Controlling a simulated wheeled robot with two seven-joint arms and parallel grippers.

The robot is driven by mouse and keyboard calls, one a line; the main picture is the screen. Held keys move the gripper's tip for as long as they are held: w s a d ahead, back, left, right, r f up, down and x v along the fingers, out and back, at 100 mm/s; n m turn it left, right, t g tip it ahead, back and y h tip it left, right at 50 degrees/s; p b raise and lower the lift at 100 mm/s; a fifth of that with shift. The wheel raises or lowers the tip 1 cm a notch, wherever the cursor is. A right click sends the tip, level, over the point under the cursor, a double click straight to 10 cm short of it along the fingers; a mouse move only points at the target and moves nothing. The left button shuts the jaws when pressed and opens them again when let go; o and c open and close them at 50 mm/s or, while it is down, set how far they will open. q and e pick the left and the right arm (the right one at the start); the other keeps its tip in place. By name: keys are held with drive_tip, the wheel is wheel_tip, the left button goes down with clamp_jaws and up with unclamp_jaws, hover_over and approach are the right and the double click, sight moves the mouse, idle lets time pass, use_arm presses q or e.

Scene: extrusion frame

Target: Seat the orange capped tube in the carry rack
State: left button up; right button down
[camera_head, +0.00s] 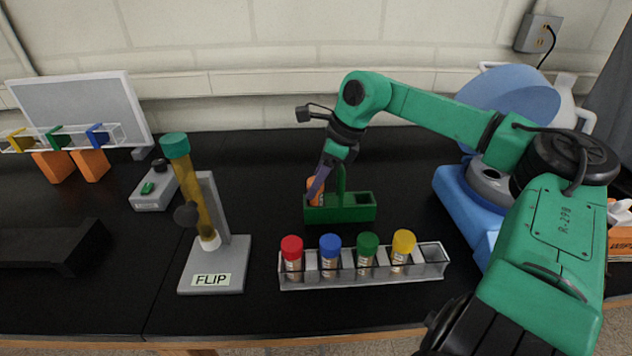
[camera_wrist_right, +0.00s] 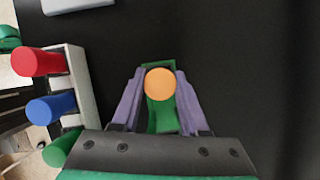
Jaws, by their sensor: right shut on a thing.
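The orange capped tube (camera_head: 314,187) is at the left end of the green carry rack (camera_head: 340,214), its cap at the rack's top edge in the head view. My right gripper (camera_head: 318,183) is shut on this tube and tilts down over the rack. In the right wrist view the orange cap (camera_wrist_right: 160,84) lies between the two purple fingers (camera_wrist_right: 160,100), with the green rack (camera_wrist_right: 162,120) beneath it. The rack's right compartment looks empty. My left gripper does not show.
A clear rack (camera_head: 362,280) in front holds red, blue, green and yellow capped tubes. A FLIP stand (camera_head: 214,265) with a tall green-capped tube (camera_head: 190,180) stands left. A blue-lidded machine (camera_head: 465,205) is at right. Dark table is clear behind the carry rack.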

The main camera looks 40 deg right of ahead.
drive_tip(key=shift+w+d+f, duration=0.15)
drive_tip(key=shift+w+f, duration=0.05)
drive_tip(key=shift+f, duration=0.15)
drive_tip(key=shift+s+f, duration=0.1)
drive_tip(key=shift+c, duration=2.1)
unclamp_jaws()
drive_tip(key=b+v, duration=0.1)
drive_tip(key=v, duration=1.1)
drive_tip(key=shift+r, duration=0.25)
